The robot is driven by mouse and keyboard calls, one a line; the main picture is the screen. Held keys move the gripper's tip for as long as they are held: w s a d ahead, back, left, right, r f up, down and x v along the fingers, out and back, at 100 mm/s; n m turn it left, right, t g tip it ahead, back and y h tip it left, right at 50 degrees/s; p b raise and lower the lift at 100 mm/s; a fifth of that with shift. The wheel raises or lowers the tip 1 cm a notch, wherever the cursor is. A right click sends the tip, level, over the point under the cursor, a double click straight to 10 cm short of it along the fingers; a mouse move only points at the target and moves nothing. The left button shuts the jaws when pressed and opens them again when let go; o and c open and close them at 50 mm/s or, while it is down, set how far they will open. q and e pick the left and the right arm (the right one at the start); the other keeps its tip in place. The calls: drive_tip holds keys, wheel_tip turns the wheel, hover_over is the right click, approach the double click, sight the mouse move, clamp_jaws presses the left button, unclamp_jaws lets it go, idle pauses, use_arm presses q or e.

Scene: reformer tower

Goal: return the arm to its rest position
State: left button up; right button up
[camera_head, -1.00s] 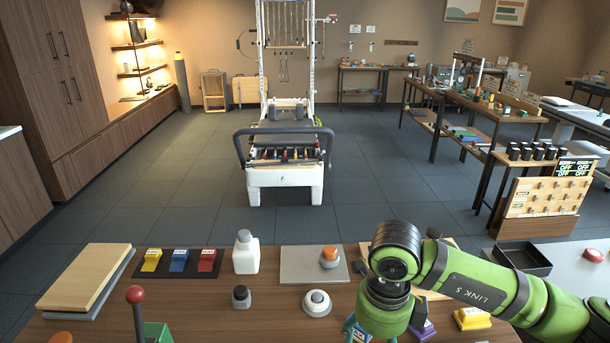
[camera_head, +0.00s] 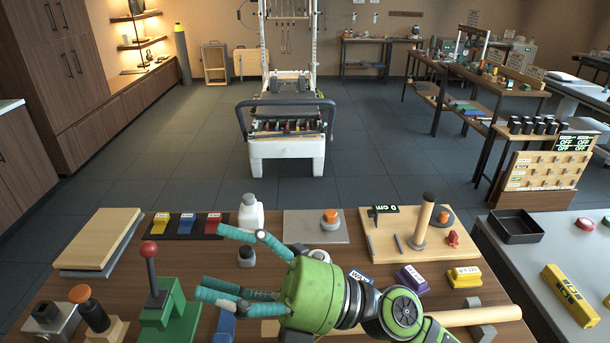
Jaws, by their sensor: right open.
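My right gripper (camera_head: 212,261) is open, with teal fingers pointing left over the front table (camera_head: 185,262). Its green arm comes in from the lower right. No object is held between the fingers. A small dark knob (camera_head: 246,257) shows between the fingers in the picture; I cannot tell how far below or behind them it lies. A white round button (camera_head: 319,255) is partly hidden behind the gripper body. My left gripper is not in view.
A green lever box with a red ball (camera_head: 149,249) stands left of the fingers. A white bottle (camera_head: 250,214) stands behind them. A wooden board with a peg (camera_head: 424,222) is at right. Blocks (camera_head: 411,279) and a pale rod (camera_head: 470,316) lie near the arm.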

drive_tip(key=w+d+f+m+t+h, duration=0.1)
drive_tip(key=w+d+m+t+h, duration=1)
drive_tip(key=m+t, duration=1)
drive_tip(key=d+f+m+g+h, duration=0.45)
drive_tip(key=d+f+m, duration=0.2)
drive_tip(key=f, duration=0.35)
drive_tip(key=d+f+m+g+h, duration=0.3)
drive_tip(key=d+f+m+h, duration=0.4)
drive_tip(key=f, duration=0.4)
drive_tip(key=s+d+f+m+g, duration=0.1)
drive_tip(key=s+d+f+g, duration=0.1)
drive_tip(key=s+f+g, duration=0.5)
drive_tip(key=s+d+f+m+g, duration=0.15)
drive_tip(key=s+f+g, duration=0.25)
drive_tip(key=s+f, duration=0.95)
drive_tip(key=f, duration=0.8)
drive_tip(key=s+f, duration=0.2)
drive_tip(key=f, duration=0.7)
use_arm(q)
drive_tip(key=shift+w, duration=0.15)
use_arm(e)
drive_tip(key=s+d+f+n+g, duration=0.1)
drive_tip(key=s+d+f, duration=0.2)
drive_tip(key=s+f, duration=1.1)
drive_tip(key=shift+s+d+f+g, duration=0.15)
drive_tip(key=shift+s+f+g, duration=0.05)
drive_tip(key=shift+s+g, duration=0.2)
